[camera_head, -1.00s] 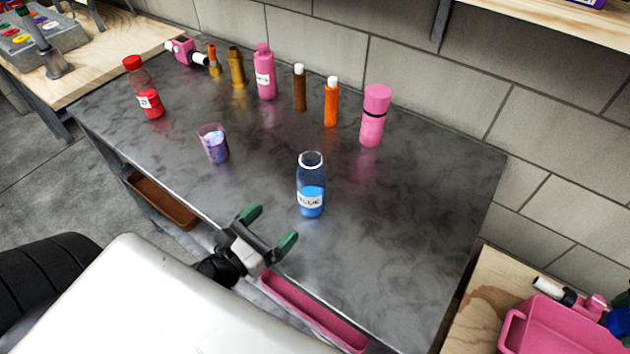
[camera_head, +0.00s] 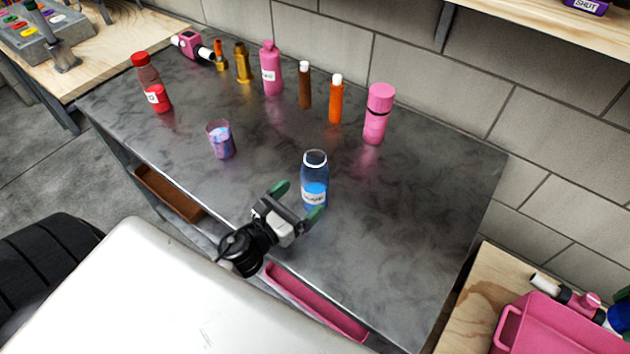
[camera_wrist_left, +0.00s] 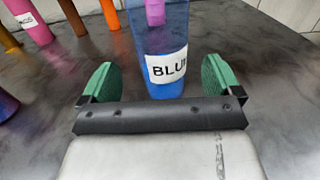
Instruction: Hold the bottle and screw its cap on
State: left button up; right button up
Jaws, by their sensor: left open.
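An uncapped clear bottle with blue liquid and a white label (camera_head: 314,173) stands upright on the dark metal table. It also shows in the left wrist view (camera_wrist_left: 163,40), straight ahead of the fingers. My left gripper (camera_head: 297,202) is open just in front of the bottle, its green finger pads apart. In the left wrist view (camera_wrist_left: 160,82) the bottle's lower part is between or just beyond the fingertips; I cannot tell whether either pad touches it. No loose cap for this bottle is seen. My right gripper is not in view.
A cup (camera_head: 221,139) stands left of the bottle. A red bottle (camera_head: 152,84), a pink bottle (camera_head: 271,70), a pink flask (camera_head: 378,113) and several slim bottles stand farther back. The table's right part (camera_head: 410,210) is clear. A pink bin (camera_head: 545,325) is at the lower right.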

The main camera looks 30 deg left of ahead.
aim_at(306, 195)
pick_arm(q)
jog(key=shift+w+d+r, duration=0.1)
jog(key=shift+w, duration=0.3)
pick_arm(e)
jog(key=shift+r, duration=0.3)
pick_arm(q)
jog(key=p+x, duration=0.1)
jog(key=x, duration=0.2)
jog(key=shift+w+d+p, duration=0.15)
jog(key=shift+w+p, duration=0.2)
jog(key=shift+p, duration=0.05)
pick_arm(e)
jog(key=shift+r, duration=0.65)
pick_arm(q)
jog(key=shift+w+d+f, duration=0.1)
jog(key=shift+w+f, duration=0.1)
jog(key=shift+w, duration=0.15)
jog(key=shift+s, duration=0.1)
jog(key=c, duration=1.1)
